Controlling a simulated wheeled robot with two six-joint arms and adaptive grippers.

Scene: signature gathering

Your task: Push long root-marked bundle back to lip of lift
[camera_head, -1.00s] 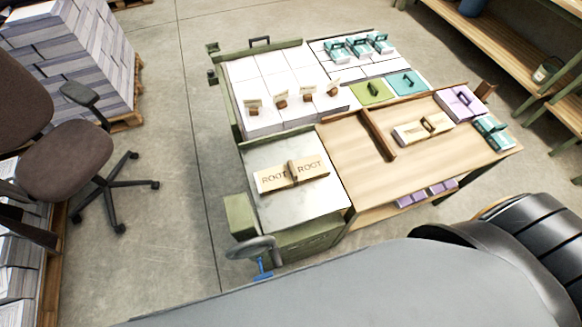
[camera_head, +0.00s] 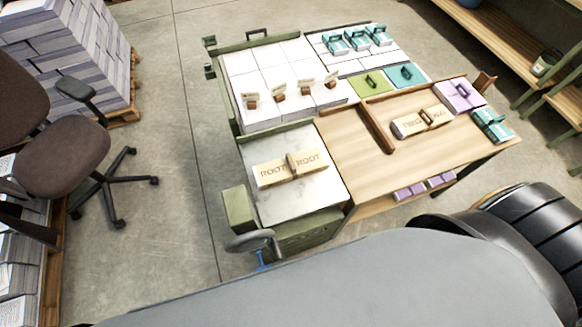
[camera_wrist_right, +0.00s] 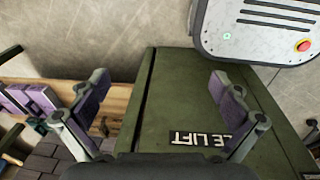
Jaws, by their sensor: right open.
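The long bundle (camera_head: 270,174), tan and marked ROOT twice with a darker band or handle in its middle, lies across the pale top plate of the lift (camera_head: 318,203) in the head view. Bare plate shows in front of it and behind it. The lift's green front body also shows in the right wrist view (camera_wrist_right: 178,105), with an upside-down label partly reading "LE LIFT". My right gripper (camera_wrist_right: 158,80) is open and empty in front of this green face; the bundle is not visible there. Neither gripper shows in the head view.
A wooden table (camera_head: 360,165) with a divider (camera_head: 377,128) adjoins the lift at right, carrying another tan bundle (camera_head: 423,121). White stacks (camera_head: 265,75) with small tagged blocks stand behind. A handwheel (camera_head: 252,242) juts from the lift's front. An office chair (camera_head: 62,160) stands left.

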